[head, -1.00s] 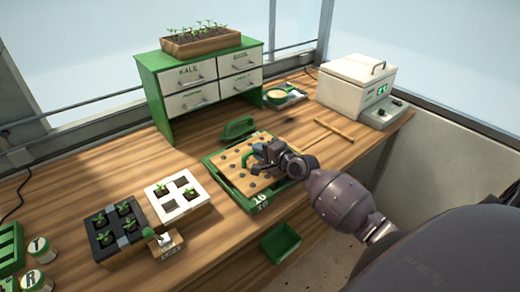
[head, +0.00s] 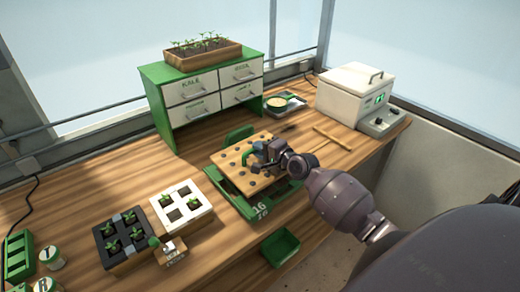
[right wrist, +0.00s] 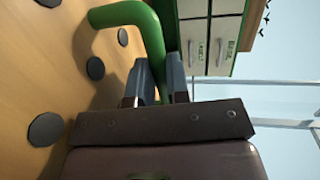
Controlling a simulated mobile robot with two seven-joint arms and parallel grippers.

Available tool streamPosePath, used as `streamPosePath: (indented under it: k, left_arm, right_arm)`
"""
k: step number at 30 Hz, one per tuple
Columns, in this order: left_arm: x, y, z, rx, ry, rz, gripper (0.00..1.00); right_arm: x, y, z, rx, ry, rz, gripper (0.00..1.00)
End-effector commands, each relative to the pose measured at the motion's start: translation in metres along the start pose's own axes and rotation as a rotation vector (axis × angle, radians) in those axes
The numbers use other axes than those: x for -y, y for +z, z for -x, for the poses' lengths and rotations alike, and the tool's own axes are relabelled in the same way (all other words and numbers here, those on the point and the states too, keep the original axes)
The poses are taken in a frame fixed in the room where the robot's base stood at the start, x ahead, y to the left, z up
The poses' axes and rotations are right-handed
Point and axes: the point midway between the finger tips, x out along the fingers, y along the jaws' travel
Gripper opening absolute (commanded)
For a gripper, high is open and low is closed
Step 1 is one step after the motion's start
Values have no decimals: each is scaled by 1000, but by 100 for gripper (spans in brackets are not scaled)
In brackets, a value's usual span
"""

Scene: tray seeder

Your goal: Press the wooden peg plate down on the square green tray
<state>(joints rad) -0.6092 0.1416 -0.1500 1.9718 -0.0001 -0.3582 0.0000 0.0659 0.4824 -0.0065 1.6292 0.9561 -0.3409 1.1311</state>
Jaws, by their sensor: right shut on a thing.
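The wooden peg plate (head: 232,158) is a square board with dark round spots and a green handle (right wrist: 150,35). My right gripper (head: 266,154) is shut on that handle; the right wrist view shows its fingers (right wrist: 158,78) on either side of it. The plate appears raised above the square green tray (head: 251,209), with a gap at the front and left. The plate hides most of the tray's inside. The tray lies on the bench and has "16" on its front. My left gripper is not in view.
A green block-like tool (head: 238,134) stands behind the plate, partly hidden. A wooden T-shaped tool (head: 333,138) lies to the right. A white seedling tray (head: 203,210) and a dark one (head: 103,236) are at left. A green bin (head: 280,246) sits below the bench's front edge.

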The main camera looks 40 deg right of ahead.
Motion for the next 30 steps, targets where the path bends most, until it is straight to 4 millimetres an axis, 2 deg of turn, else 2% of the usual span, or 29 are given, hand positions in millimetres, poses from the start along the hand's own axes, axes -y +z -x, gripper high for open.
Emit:
streamPosePath:
  k: [1,9,21,30]
  left_arm:
    - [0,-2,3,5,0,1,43]
    - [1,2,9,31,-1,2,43]
    - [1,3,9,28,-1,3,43]
    - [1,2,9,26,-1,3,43]
  right_arm:
    - [6,0,1,0,-3,0,0]
    - [17,1,3,0,-2,0,0]
    - [34,2,6,1,-4,1,0]
    - [37,2,7,0,-3,0,0]
